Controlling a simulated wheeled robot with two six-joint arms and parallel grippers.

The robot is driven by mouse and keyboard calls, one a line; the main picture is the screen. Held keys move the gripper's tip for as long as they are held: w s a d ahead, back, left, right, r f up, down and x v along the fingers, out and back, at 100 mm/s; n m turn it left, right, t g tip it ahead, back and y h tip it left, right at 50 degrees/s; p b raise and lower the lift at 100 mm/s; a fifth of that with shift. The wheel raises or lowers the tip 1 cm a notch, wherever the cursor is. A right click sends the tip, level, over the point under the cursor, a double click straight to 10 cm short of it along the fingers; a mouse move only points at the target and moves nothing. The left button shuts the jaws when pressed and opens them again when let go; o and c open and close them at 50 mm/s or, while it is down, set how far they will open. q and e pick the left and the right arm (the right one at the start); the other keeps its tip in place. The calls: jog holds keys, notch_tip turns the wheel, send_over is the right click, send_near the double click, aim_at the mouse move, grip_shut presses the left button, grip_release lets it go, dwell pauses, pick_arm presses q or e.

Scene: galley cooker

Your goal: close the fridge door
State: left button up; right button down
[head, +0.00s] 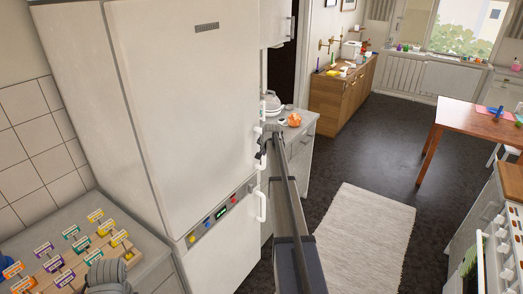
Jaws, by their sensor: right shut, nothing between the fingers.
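The tall white fridge (80,90) stands at the left. Its large upper door (185,110) looks flush or almost flush with the body; I cannot tell whether a small gap is left. White handles sit on the right edge, one on the upper door (262,157) and one on the lower door (261,207). My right gripper (268,131) is shut and empty at the upper door's right edge, just above the upper handle; contact is unclear. My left gripper (107,275) is partly in view at the bottom left, its fingers not clear.
A counter (160,262) with a board of labelled coloured pegs (85,240) stands left of the fridge. A cabinet (300,150) with a kettle (271,103) stands beyond it. A pale rug (365,235) lies on open dark floor; a cooker (500,240) stands at the right.

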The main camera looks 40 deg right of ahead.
pick_arm(q)
notch_tip(320, 180, up, 6)
jog(key=p, duration=0.4)
jog(key=shift+a+p, duration=0.2)
jog(key=shift+p, duration=0.2)
pick_arm(e)
jog(key=v, duration=0.7)
jog(key=shift+s+r, duration=0.15)
jog(key=shift+r, duration=0.2)
pick_arm(q)
jog(key=shift+w, duration=0.1)
